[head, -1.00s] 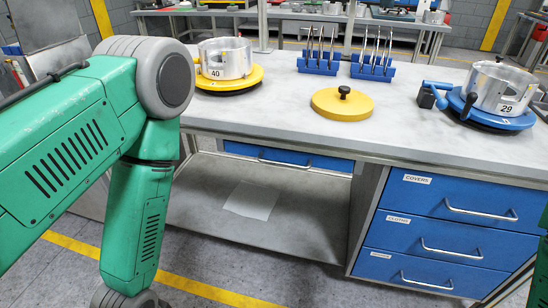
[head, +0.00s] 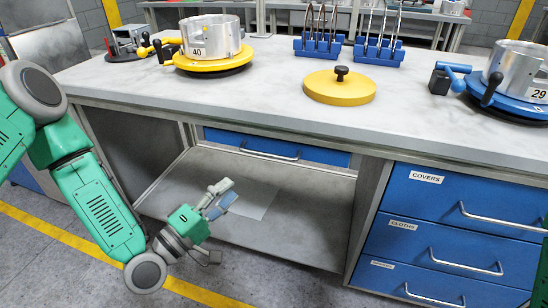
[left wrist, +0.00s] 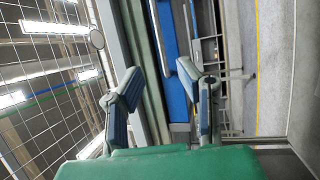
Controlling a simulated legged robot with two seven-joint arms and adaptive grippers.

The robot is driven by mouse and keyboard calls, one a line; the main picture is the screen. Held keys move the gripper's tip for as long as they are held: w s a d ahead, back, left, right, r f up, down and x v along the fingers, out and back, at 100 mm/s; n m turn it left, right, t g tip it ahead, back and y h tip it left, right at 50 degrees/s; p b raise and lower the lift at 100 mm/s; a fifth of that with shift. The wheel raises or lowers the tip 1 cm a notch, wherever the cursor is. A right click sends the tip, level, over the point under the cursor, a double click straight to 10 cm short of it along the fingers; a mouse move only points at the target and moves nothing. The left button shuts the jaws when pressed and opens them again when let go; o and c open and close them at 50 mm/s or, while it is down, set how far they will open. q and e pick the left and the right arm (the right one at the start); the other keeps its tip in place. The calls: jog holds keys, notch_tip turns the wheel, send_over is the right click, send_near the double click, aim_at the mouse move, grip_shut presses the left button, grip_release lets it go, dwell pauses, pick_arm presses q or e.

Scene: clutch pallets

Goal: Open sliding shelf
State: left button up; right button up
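The likely sliding shelf is a thin blue front (head: 320,154) with a metal bar handle (head: 270,153), under the tabletop left of the drawer block. It looks shut, flush below the table edge. In the left wrist view the blue front (left wrist: 168,45) runs upright, and a bar handle (left wrist: 187,80) shows beside it. My left gripper (head: 228,197) is open and empty, below and left of the handle, in front of the open bay. In the left wrist view its two fingers stand apart (left wrist: 165,95) with the blue front beyond them. My right gripper is out of view.
The grey workbench top (head: 250,105) carries a yellow clutch stand (head: 212,60), a yellow disc (head: 340,90), blue tool racks (head: 320,48) and a blue clutch stand (head: 510,100). Labelled blue drawers (head: 450,205) stand at right. The lower shelf (head: 290,235) holds only a flat sheet.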

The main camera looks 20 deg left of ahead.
aim_at(268, 156)
pick_arm(q)
jog(key=b+x, duration=0.2)
jog(key=x, duration=1)
jog(key=shift+w+d+f, duration=0.1)
jog(key=shift+w+d, duration=0.2)
jog(key=shift+w+a, duration=0.15)
jog(key=shift+w, duration=0.05)
jog(key=shift+a, duration=0.3)
jog(key=shift+d, duration=0.35)
grip_shut()
jog(key=shift+d, duration=0.1)
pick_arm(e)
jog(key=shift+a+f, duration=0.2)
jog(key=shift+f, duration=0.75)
